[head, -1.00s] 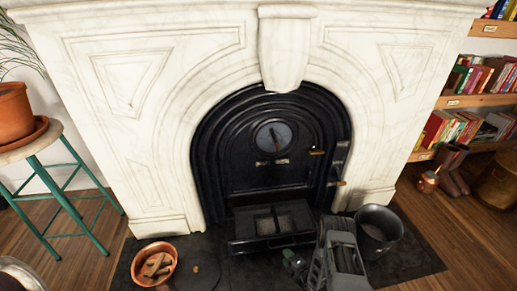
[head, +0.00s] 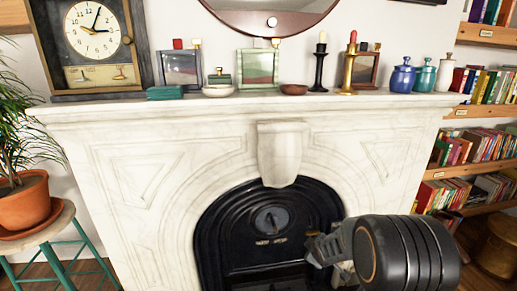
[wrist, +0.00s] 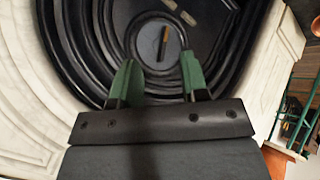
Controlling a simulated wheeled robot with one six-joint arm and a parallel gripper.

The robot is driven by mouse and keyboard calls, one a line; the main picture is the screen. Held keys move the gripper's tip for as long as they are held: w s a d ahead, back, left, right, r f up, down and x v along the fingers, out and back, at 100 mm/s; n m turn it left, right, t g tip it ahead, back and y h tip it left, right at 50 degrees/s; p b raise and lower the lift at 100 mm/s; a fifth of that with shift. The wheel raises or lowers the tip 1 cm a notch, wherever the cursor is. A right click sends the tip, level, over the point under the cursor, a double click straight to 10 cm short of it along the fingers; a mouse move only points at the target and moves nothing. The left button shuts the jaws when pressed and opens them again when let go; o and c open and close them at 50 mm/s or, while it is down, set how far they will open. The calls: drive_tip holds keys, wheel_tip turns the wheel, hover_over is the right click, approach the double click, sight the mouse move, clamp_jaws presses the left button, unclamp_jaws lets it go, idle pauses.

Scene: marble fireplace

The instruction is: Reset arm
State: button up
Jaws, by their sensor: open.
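My gripper (wrist: 158,75) is open and empty, with its two green fingers spread apart in the wrist view. It points at the black arched fireplace door (wrist: 100,38), whose round dial lies beyond the fingertips. In the head view my gripper (head: 318,247) is small and partly hidden by my arm. It is in front of the right side of the black fireplace door (head: 235,240), below the mantel. Nothing is held. I cannot tell the exact gap to the door.
The white marble surround (head: 150,180) rises to a mantel shelf (head: 180,104) crowded with a clock (head: 95,30), frames, candlesticks (head: 320,65) and jars (head: 403,78). A potted plant (head: 25,203) on a stool stands left. Bookshelves (head: 485,117) are at right.

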drive_tip(key=s+r+m+g+p, duration=0.1)
drive_tip(key=s+r+m+p, duration=0.3)
drive_tip(key=r, duration=0.5)
drive_tip(key=s+r+m+g+p, duration=0.1)
drive_tip(key=s+r+p, duration=0.1)
drive_tip(key=s+r, duration=0.5)
drive_tip(key=s+a+r+m+g+p, duration=0.2)
drive_tip(key=s+r+m+p, duration=0.3)
drive_tip(key=s+r, duration=0.6)
drive_tip(key=s+a, duration=0.1)
drive_tip(key=s, duration=0.2)
drive_tip(key=shift+r+g+p, duration=0.3)
drive_tip(key=shift+r, duration=0.1)
